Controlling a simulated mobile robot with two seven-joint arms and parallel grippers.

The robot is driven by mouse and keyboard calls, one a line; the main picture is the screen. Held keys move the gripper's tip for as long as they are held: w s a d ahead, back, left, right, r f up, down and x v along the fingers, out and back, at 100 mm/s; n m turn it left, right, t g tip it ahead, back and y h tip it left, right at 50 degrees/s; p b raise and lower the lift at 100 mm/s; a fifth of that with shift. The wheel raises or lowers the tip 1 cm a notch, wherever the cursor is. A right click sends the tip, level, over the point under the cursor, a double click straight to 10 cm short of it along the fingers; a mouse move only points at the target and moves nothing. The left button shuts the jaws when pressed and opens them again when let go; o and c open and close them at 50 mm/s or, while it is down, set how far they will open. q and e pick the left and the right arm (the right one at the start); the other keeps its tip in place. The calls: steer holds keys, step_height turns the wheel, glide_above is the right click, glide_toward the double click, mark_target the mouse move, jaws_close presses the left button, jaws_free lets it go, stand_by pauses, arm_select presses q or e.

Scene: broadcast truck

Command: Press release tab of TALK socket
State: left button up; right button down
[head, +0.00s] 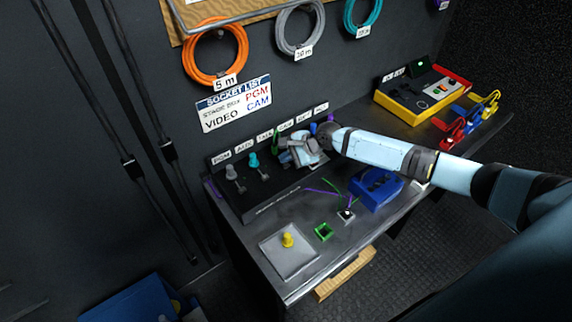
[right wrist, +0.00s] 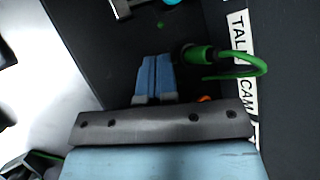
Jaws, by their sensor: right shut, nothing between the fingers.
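The TALK label (right wrist: 240,32) is on the wall strip in the right wrist view, and in the head view it is small on the label row (head: 264,136). A green plug (right wrist: 198,54) with a looped green cable sits beside that label; the head view shows a sliver of the green (head: 275,141). My right gripper (head: 291,150) is over the dark socket panel (head: 247,199). Its blue fingers (right wrist: 154,70) are shut and empty, just left of the green plug in the wrist view. I cannot make out the release tab. My left gripper is not in view.
A grey plug (head: 227,171) and a teal plug (head: 253,160) stand left of the gripper. A blue holder (head: 376,186), a green square frame (head: 323,232) and a grey tray (head: 302,259) with a yellow piece are in front. A yellow-red box (head: 427,100) stands right.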

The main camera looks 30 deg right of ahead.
stand_by(0.6)
steer(key=shift+f, duration=0.1)
steer(key=shift+f, duration=0.35)
steer(key=shift+f, duration=0.45)
stand_by(0.8)
steer(key=shift+r, duration=0.1)
